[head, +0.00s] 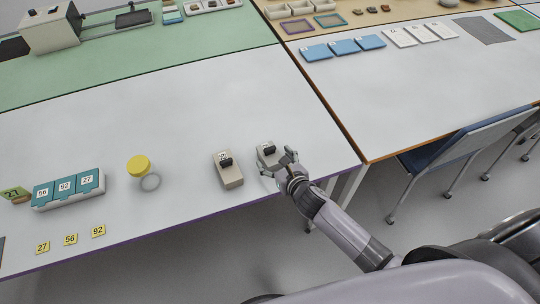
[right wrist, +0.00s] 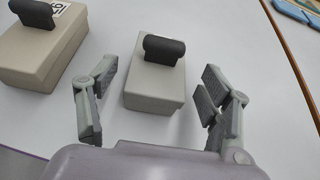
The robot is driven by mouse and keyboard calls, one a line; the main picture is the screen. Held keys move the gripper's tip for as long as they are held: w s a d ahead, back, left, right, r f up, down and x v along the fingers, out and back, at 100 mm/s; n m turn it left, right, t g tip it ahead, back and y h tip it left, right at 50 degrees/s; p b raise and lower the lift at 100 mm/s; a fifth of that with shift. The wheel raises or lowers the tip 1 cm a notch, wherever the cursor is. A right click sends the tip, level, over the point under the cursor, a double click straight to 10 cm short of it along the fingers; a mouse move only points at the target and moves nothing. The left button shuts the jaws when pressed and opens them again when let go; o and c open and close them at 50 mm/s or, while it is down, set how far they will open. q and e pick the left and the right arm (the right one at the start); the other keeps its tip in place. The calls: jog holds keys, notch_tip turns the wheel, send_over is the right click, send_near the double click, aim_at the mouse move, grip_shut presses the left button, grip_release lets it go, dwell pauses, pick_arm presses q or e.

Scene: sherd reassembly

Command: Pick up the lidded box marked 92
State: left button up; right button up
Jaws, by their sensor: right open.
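Two beige lidded boxes with black handles stand on the white table. The left box (head: 230,175) has a label beside its handle; in the right wrist view this box (right wrist: 38,55) is at upper left, its label cut by the frame edge and its number unclear. The right box (head: 264,161) also shows in the right wrist view (right wrist: 157,92), with no number readable there. My right gripper (head: 276,163) is open at the right box. In the right wrist view its fingers (right wrist: 160,75) stand apart on either side of that box, with visible gaps. My left gripper is out of view.
Yellow number tags (head: 71,239) lie near the purple front edge. The white table behind the boxes is clear. A blue chair (head: 455,140) stands at right.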

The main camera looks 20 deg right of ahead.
aim_at(273, 158)
jog(key=shift+x, duration=1.75)
jog(key=shift+a, duration=0.1)
jog(key=shift+c, duration=0.4)
jog(key=c, duration=1.2)
